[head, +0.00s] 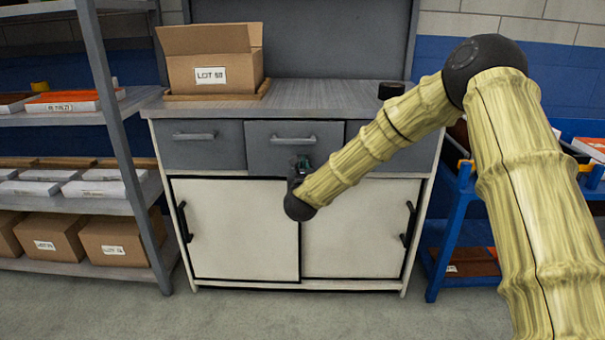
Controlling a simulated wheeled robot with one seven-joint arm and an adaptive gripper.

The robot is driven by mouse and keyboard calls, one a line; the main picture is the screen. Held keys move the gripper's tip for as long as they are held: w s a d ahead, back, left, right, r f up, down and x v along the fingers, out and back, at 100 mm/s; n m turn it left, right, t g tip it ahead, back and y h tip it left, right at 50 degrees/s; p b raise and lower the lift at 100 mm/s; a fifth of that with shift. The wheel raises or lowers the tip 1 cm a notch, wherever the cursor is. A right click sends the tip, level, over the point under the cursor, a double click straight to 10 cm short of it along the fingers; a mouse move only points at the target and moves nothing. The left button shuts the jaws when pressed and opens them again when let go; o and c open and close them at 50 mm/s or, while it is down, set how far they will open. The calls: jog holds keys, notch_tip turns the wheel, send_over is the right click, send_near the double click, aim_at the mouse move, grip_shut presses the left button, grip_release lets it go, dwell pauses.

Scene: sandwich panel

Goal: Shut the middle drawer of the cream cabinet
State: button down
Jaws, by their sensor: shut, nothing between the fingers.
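The cream cabinet (238,228) stands straight ahead, with a row of grey drawers under a grey worktop and cream sliding doors below. Its middle drawer (266,152) has a bar handle (295,141). Its front reaches slightly lower than its neighbours and seems to stand a little proud of them. My gripper (300,162) is shut and empty, in front of the drawer's lower front, just below the handle. I cannot tell whether it touches the drawer. My wrist and forearm hide part of the right drawer and the right door.
A cardboard box (210,76) sits on a wooden board on the worktop (318,93); a small black object (391,90) is at its right. A grey shelf rack (122,140) with boxes stands left, a blue cart (447,220) right. The floor in front is clear.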

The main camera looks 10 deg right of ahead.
jog(key=shift+w+d, duration=0.15)
jog(key=shift+w, duration=0.3)
